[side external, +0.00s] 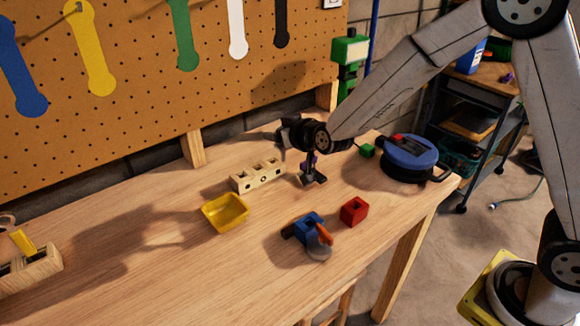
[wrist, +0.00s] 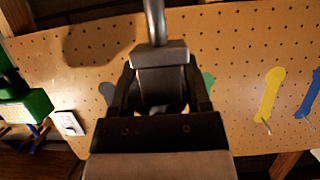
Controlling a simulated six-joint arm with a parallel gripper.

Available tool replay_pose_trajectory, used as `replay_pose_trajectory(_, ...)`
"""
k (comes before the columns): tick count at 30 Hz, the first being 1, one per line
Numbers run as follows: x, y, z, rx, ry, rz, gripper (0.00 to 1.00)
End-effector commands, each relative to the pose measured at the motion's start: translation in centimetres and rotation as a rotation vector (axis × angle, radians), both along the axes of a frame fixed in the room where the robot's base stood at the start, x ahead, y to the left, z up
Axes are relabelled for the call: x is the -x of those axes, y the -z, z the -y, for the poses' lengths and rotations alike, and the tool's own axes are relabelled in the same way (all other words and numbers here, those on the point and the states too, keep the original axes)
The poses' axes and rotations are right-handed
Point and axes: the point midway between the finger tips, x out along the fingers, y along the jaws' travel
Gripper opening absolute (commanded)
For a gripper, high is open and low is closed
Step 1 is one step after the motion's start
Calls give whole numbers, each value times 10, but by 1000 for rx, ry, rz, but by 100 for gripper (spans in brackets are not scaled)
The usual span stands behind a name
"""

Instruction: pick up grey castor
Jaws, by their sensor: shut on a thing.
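My gripper (side external: 311,168) is above the bench, between the wooden block with holes and the red block. In the wrist view my gripper (wrist: 160,88) has its two dark fingers closed around a grey, blocky piece with a metal rod. I take this to be the grey castor (wrist: 160,56). The rod runs towards the top edge of the picture. In the side view the held piece is small and dark, and I cannot tell whether it touches the bench.
A wooden block with holes (side external: 258,177) is beside my gripper. The bench's left-centre is clear.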

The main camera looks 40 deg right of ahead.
Motion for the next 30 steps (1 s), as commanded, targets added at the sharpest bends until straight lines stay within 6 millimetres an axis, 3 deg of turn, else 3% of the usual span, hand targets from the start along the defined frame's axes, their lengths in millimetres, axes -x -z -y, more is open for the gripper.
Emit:
replay_pose_trajectory(6, 24, -12, 2, -1, 0, 3, 0)
replay_pose_trajectory(12, 36, -17, 4, -1, 0, 1, 0)
replay_pose_trajectory(30, 40, -18, 4, 0, 0, 1, 0)
